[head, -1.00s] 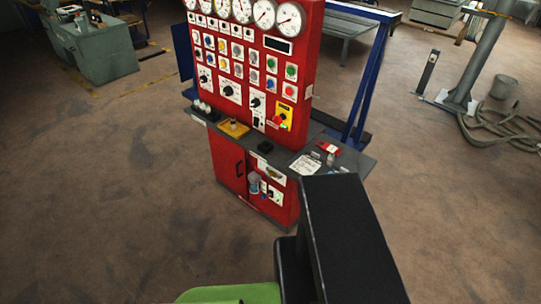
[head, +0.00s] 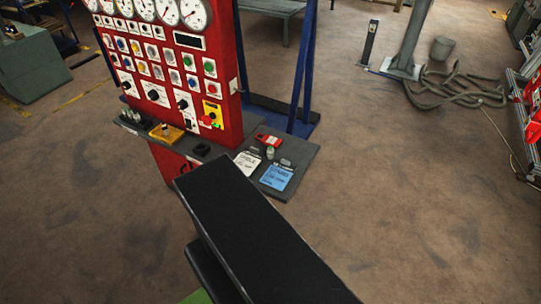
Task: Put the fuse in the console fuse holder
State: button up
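The red console (head: 222,97) stands left of centre, with a grey shelf (head: 225,150) along its front. Several small pale cylinders (head: 131,116) stand at the shelf's left end. A yellow tray (head: 168,134) beside them holds a small object. A low black piece (head: 201,149) sits near the shelf's middle. I cannot tell which of these is the fuse or the fuse holder. My black arm link covers the lower middle of the view and hides part of the console's lower front. My gripper is not in view.
The shelf's right end carries a white sheet (head: 247,163), a blue card (head: 277,178), a red device (head: 268,140) and a small jar (head: 270,152). A blue frame (head: 305,75) stands behind. Thick hose (head: 450,88) lies far right. The floor right of the console is open.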

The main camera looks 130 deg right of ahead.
aim_at(202, 152)
jog(key=u, duration=0.05)
jog(key=k, duration=2.85)
jog(key=u, duration=0.05)
